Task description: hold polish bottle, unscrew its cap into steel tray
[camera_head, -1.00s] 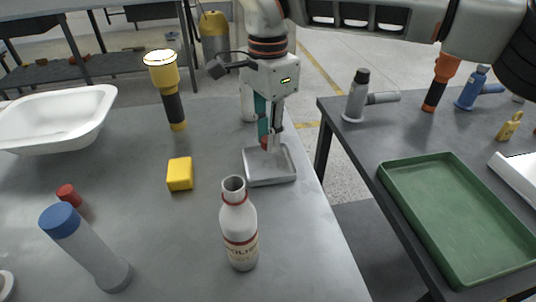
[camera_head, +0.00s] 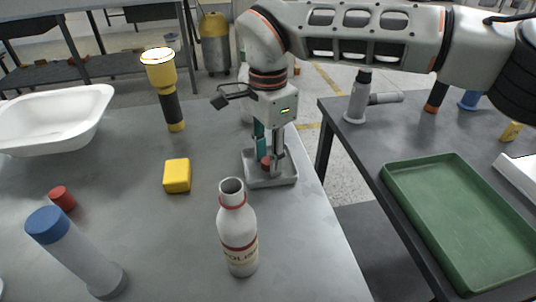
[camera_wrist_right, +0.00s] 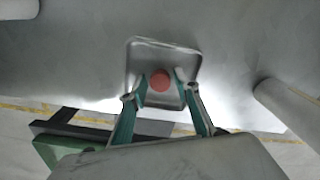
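The white polish bottle (camera_head: 238,240), with red bands, stands upright on the grey table, its mouth open and uncapped. The steel tray (camera_head: 270,183) lies behind it, near the table's right edge. The red cap (camera_head: 266,161) is within the tray's outline, appearing to rest on its floor; the right wrist view shows the cap (camera_wrist_right: 160,80) inside the tray (camera_wrist_right: 137,52). My right gripper (camera_head: 268,158) points down into the tray, its fingers spread either side of the cap. In the wrist view, the gripper (camera_wrist_right: 163,77) shows slight gaps beside it. My left gripper is out of view.
A yellow block (camera_head: 177,176), a yellow-black flashlight (camera_head: 165,88), a blue-topped cylinder (camera_head: 75,252), another red cap (camera_head: 62,198) and a white basin (camera_head: 50,120) share the table. A green tray (camera_head: 465,225) lies on the right-hand table.

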